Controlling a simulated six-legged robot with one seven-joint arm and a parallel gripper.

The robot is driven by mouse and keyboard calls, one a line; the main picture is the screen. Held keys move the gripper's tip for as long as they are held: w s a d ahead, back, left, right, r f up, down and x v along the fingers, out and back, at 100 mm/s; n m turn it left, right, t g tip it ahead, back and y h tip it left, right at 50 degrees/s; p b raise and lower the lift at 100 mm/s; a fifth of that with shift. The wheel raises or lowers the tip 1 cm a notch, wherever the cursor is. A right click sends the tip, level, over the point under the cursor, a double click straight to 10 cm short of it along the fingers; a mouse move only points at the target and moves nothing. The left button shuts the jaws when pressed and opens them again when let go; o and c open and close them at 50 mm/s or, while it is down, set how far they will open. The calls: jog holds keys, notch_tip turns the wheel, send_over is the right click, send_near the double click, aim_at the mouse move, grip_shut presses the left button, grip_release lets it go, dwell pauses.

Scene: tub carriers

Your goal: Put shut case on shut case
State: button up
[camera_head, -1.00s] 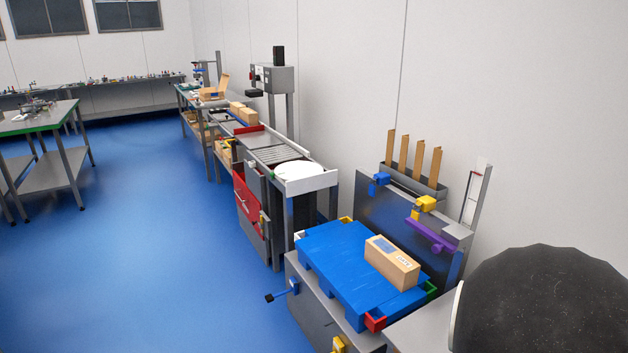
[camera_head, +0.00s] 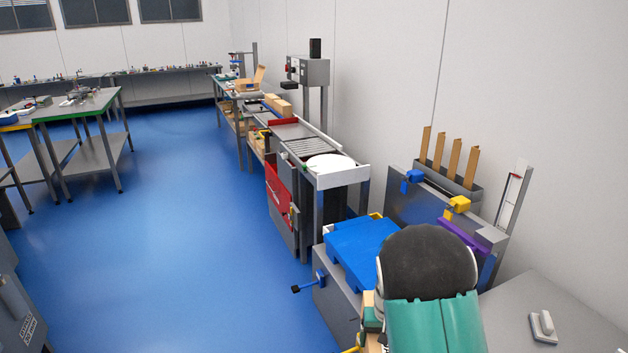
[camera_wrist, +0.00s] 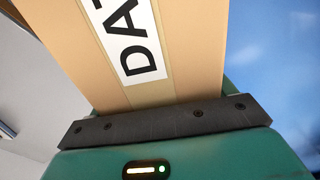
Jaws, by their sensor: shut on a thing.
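My gripper (camera_wrist: 165,122) is shut on a tan cardboard case (camera_wrist: 175,60) in the wrist view. The case has a white label with large black letters starting "DAT", and only part of it shows. In the head view, a tan piece of a case (camera_head: 368,306) shows at the bottom beside my green wrist parts; my arm hides the rest. The blue platform (camera_head: 355,245) is behind my arm. Its visible far-left part is bare, and its near-right part is hidden. I cannot tell whether a case stands there.
A roller conveyor with a white round plate (camera_head: 330,162) stands beyond the platform. Tan boxes (camera_head: 281,107) sit farther along the line. A grey rack with upright tan boards (camera_head: 453,160) stands against the wall. Blue floor (camera_head: 190,230) at left is clear.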

jog(key=a, duration=0.1)
jog(key=w+a+f, duration=0.1)
jog(key=shift+w+a+f+n, duration=0.1)
jog(key=shift+a+f+n, duration=0.15)
jog(key=shift+a+n, duration=0.15)
jog(key=shift+d, duration=0.1)
dwell(0.6)
